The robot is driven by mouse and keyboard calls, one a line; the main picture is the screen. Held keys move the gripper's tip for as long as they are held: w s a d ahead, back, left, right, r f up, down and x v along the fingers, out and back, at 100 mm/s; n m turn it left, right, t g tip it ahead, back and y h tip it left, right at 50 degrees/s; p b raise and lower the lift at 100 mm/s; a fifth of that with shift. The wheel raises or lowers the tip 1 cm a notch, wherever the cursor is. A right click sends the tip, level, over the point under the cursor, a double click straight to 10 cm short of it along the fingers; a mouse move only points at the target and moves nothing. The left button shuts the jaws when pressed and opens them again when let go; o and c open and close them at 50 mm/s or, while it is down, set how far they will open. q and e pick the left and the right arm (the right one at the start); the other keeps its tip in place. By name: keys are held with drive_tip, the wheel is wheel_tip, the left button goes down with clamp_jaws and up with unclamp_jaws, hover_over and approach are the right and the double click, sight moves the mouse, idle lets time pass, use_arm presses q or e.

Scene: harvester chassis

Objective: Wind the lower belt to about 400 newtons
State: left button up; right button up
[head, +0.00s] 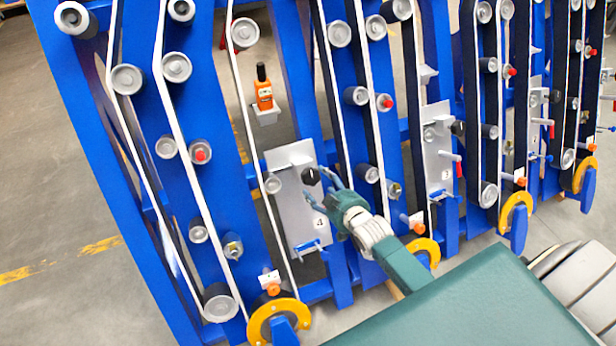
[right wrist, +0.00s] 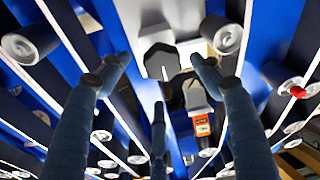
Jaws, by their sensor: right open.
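A dark faceted knob (head: 311,176) sits on a grey plate (head: 293,212) marked 4, between white-edged belts. My right gripper (head: 322,188) is at this plate, with its fingers open close to the knob. In the right wrist view the knob (right wrist: 160,62) lies ahead, between the two spread fingertips (right wrist: 160,68); I cannot tell whether any finger touches it. A white-edged belt (head: 256,140) runs over grey rollers left of the plate. An orange handheld device (head: 263,92) stands upright in a small grey holder above the plate. My left gripper is out of view.
Blue frame posts (head: 85,150) and grey rollers (head: 127,79) surround the plate closely. A yellow ring with a blue lever (head: 273,322) sits at the bottom. Similar plates (head: 437,150) and belts repeat to the right. Open floor (head: 50,230) lies at the left.

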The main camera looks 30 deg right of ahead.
sight(313, 180)
drive_tip(key=x, duration=0.6)
drive_tip(key=shift+w+a+f+b, duration=0.15)
drive_tip(key=shift+f+b, duration=0.05)
drive_tip(key=shift+b, duration=0.1)
drive_tip(key=shift+w+f, duration=0.15)
drive_tip(key=shift+w, duration=0.3)
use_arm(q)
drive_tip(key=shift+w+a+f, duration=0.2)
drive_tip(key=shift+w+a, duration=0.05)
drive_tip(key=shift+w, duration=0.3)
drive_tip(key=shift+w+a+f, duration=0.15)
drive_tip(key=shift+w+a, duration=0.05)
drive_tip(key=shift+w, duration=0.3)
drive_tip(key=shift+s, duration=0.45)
use_arm(e)
drive_tip(key=c, duration=1.1)
